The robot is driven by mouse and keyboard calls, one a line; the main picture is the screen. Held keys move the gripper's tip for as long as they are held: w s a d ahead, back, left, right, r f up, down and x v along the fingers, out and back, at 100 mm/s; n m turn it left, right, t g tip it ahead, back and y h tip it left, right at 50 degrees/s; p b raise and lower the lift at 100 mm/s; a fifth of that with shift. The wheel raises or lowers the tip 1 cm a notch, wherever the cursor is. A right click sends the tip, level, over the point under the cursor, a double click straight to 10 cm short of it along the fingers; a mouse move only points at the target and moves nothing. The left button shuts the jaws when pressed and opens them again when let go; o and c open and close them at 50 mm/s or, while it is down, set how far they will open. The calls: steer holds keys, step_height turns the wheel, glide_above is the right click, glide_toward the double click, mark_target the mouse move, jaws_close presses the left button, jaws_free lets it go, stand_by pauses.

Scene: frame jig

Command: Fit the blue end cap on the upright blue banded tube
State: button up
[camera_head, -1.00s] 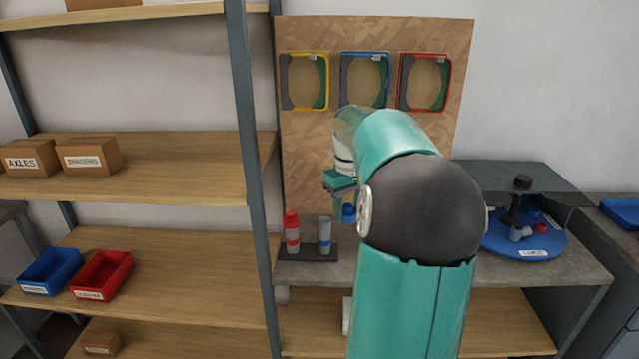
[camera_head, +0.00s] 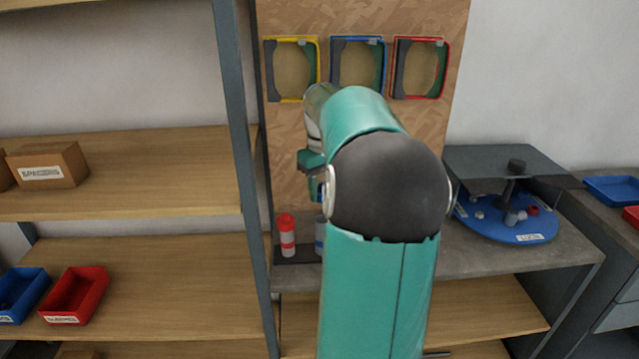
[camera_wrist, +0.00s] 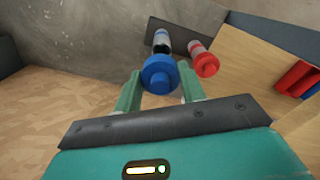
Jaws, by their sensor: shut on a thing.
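My gripper (camera_wrist: 158,88) is shut on the blue end cap (camera_wrist: 158,74), which sits between the fingertips in the wrist view. In the head view my gripper (camera_head: 314,172) is above the rack, with the cap mostly hidden by my arm. The blue banded tube (camera_wrist: 162,41) is grey and upright, just beyond the cap in the wrist view. In the head view only part of the tube (camera_head: 319,238) shows beside my arm. The cap partly overlaps the tube in the wrist view; I cannot tell whether they touch.
A red-banded tube with a red cap (camera_head: 287,236) stands left of the blue tube on the dark rack (camera_head: 295,255). A shelf post (camera_head: 238,150) is to the left. A blue round tray (camera_head: 505,232) with small parts sits at the right of the bench.

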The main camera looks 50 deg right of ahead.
steer(key=shift+w+f, duration=0.3)
steer(key=shift+f, duration=0.4)
steer(key=shift+s+f, duration=0.3)
steer(key=shift+f, duration=0.05)
steer(key=shift+w+f, duration=0.2)
steer(key=shift+f, duration=2.4)
steer(key=shift+f, duration=0.55)
steer(key=o, duration=1)
steer(key=shift+o, duration=0.2)
steer(key=shift+r, duration=0.1)
